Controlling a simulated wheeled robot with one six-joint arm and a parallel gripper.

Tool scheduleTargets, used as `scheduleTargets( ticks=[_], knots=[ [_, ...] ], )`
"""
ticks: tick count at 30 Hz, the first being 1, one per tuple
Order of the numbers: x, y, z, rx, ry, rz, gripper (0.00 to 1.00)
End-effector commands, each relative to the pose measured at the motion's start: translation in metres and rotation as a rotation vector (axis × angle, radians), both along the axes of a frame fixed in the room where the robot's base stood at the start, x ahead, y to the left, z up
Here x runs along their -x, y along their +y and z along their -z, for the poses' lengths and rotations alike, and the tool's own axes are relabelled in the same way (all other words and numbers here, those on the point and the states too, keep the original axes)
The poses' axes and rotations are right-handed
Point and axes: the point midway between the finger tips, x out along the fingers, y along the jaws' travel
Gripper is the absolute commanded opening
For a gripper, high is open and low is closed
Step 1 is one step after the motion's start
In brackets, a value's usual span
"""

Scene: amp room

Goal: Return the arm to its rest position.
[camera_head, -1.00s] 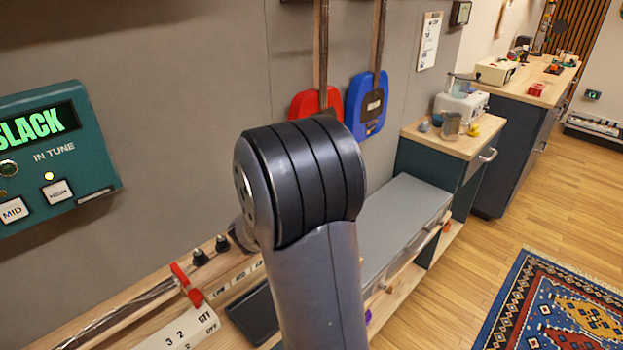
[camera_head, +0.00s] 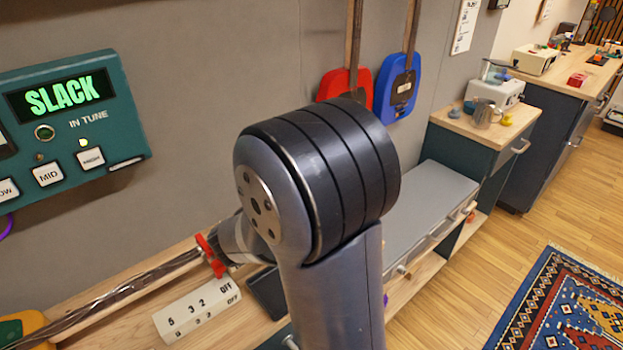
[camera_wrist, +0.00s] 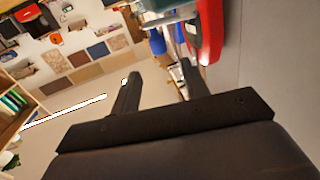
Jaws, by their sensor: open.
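My arm fills the middle of the head view, with a dark ribbed joint at its top. In that view my gripper is hidden behind the arm. In the wrist view my gripper (camera_wrist: 158,88) shows two dark fingers standing well apart, with nothing between them. A red object (camera_wrist: 210,30) lies just past the right finger in that view; I cannot tell whether it touches.
A teal tuner box (camera_head: 75,125) reading SLACK is on the grey wall at left. A red (camera_head: 343,85) and a blue guitar-shaped piece (camera_head: 397,88) hang behind my arm. A numbered white block (camera_head: 197,308) lies on the wooden bench below. Wooden floor (camera_head: 450,290) is free at right.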

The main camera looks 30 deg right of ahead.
Motion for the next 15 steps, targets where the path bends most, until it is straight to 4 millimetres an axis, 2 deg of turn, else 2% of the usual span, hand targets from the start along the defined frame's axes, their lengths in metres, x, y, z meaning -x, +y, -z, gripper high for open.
scheduleTargets(
  ticks=[8, 15],
  knots=[
    [-0.002, -0.005, 0.000, 0.000, 0.000, 0.001, 0.43],
    [-0.011, -0.033, 0.000, -0.001, 0.000, 0.005, 0.43]
  ],
)
